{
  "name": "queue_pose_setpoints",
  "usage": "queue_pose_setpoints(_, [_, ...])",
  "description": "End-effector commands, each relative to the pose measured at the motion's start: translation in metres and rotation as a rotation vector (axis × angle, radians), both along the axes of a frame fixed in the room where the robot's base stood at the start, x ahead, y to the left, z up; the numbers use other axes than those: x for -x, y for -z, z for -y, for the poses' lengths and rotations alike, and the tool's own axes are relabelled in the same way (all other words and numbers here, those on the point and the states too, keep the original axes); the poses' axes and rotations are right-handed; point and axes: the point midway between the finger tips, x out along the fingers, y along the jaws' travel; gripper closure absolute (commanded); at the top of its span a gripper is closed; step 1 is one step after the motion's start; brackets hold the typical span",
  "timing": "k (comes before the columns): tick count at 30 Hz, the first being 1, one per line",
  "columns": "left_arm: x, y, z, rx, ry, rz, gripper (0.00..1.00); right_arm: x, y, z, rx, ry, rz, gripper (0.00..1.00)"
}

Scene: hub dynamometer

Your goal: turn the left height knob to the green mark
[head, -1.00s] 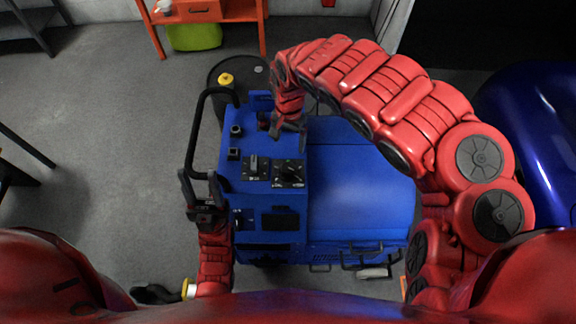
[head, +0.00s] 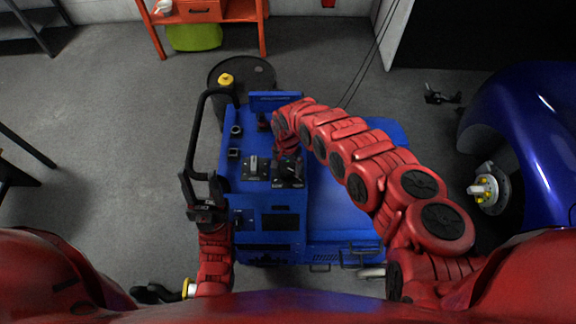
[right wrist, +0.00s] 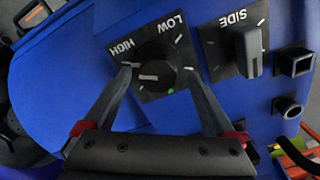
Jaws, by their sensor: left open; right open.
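The height knob (right wrist: 158,62) is a round black knob on a black plate lettered HIGH and LOW, on the blue machine (head: 245,125). A pale pointer line shows on its face. The green mark (right wrist: 170,91) is a small dot by its rim, at the lower right in the right wrist view. My right gripper (right wrist: 158,72) is open, one finger on either side of the knob; I cannot tell whether they touch it. In the head view the gripper partly hides the knob's plate (head: 289,181). My left gripper (head: 202,183) is open and empty beside the machine's left edge.
A black tube handle (head: 191,135) rises at the machine's left. A blue car body (head: 535,120) stands at the right.

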Motion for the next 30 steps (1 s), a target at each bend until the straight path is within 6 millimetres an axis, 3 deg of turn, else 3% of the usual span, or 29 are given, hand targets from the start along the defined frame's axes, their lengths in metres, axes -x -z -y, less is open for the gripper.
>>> queue_pose_setpoints(6, [-0.0001, -0.0004, 0.0, 0.0, 0.0, 0.0, 0.5, 0.001, 0.0105, 0.0019, 0.004, 0.001, -0.001, 0.1])
queue_pose_setpoints(15, [0.0, -0.0004, 0.0, 0.0, 0.0, 0.0, 0.5, 0.0006, 0.0111, 0.0026, 0.005, 0.001, -0.001, 0.1])
queue_pose_setpoints(27, [-0.0001, -0.0004, 0.0, 0.0, 0.0, 0.0, 0.5, 0.0003, 0.0109, 0.0024, 0.005, 0.001, 0.001, 0.82])
queue_pose_setpoints(30, [-0.0001, -0.0004, 0.0, 0.0, 0.0, 0.0, 0.5, 0.0003, 0.0109, 0.0024, 0.005, 0.001, 0.001, 0.96])
